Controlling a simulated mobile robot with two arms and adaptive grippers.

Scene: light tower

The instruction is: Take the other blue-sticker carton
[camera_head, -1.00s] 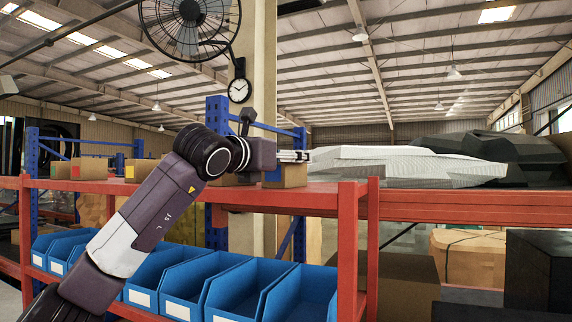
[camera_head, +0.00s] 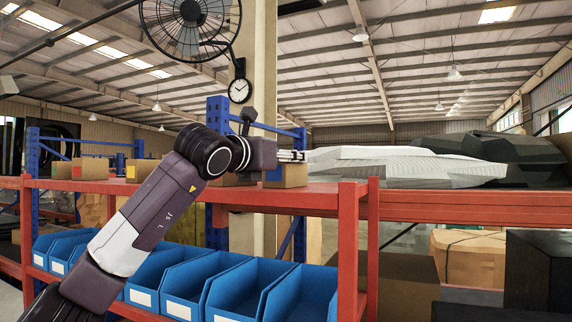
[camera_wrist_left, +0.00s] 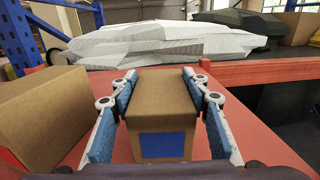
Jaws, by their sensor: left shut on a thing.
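A brown carton with a blue sticker stands on the red shelf (camera_head: 320,196), at its right part in the head view. In the left wrist view the blue-sticker carton (camera_wrist_left: 161,112) is upright between the two fingers, its sticker facing my wrist. My left gripper (camera_head: 303,156) is at the top of this carton (camera_head: 292,175) in the head view. The left gripper (camera_wrist_left: 160,88) is shut on it, one finger along each side. The carton looks to rest on the shelf. My right gripper is not in view.
Another carton (camera_wrist_left: 40,117) stands close on the left in the left wrist view. Cartons with red (camera_head: 88,168) and yellow (camera_head: 140,170) stickers stand further left on the shelf. Blue bins (camera_head: 250,285) fill the level below. A blue post (camera_head: 217,120) rises behind.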

